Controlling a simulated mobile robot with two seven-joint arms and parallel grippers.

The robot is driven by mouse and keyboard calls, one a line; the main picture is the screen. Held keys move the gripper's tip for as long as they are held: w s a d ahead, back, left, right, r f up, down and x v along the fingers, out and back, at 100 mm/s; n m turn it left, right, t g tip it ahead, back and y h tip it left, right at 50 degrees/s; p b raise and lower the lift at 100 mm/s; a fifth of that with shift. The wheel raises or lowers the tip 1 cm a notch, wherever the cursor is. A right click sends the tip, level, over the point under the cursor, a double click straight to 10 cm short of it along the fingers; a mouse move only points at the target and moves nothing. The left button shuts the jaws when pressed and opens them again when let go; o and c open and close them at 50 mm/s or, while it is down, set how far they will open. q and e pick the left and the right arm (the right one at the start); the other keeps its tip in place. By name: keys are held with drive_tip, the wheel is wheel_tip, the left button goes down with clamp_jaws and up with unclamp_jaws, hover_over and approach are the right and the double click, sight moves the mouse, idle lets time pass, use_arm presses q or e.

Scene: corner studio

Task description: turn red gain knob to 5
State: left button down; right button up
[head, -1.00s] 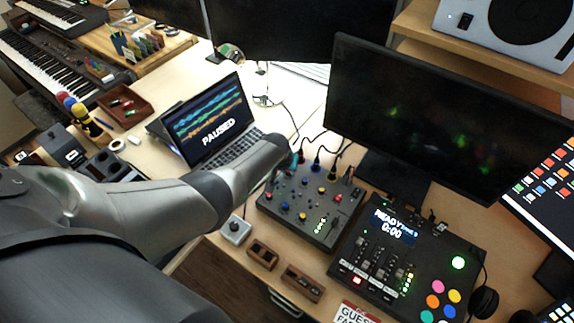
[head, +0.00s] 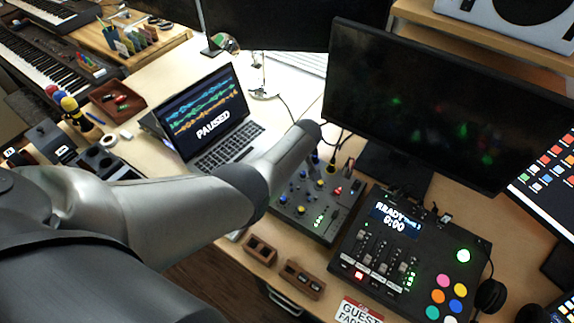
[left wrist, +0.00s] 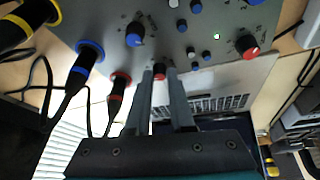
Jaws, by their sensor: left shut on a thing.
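The dark grey mixer box (head: 322,222) stands on the desk at the middle in the head view, with blue, yellow and red knobs and green lights. My left arm reaches over its left side and hides part of it. In the left wrist view my left gripper (left wrist: 160,78) has its two fingers close together, shut on a red-topped knob (left wrist: 160,70). Another red knob (left wrist: 247,46) sits farther right on the panel. Blue knobs (left wrist: 134,34) stand nearby. The gripped knob's pointer and scale cannot be read. My right gripper is in neither view.
Plugs with a blue ring (left wrist: 90,50) and a red ring (left wrist: 121,77) stick out close to my left gripper. A laptop (head: 215,115), a monitor (head: 440,110) and a fader controller (head: 400,255) surround the mixer. Small brown blocks (head: 302,279) lie in front.

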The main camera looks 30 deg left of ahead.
use_arm(q)
drive_tip(key=shift+d+f+n+b, duration=0.1)
drive_tip(key=shift+d+n+b, duration=0.05)
drive_tip(key=shift+n+b, duration=0.45)
drive_tip(key=shift+g, duration=0.3)
drive_tip(key=c, duration=0.8)
unclamp_jaws()
drive_tip(key=shift+w, duration=0.1)
drive_tip(key=shift+r+p, duration=0.35)
drive_tip(key=shift+r, duration=0.05)
drive_tip(key=shift+p+v, duration=3.15)
drive_tip(key=shift+v, duration=4.15)
drive_tip(key=shift+s+d+f, duration=0.15)
drive_tip(key=shift+s+d, duration=0.05)
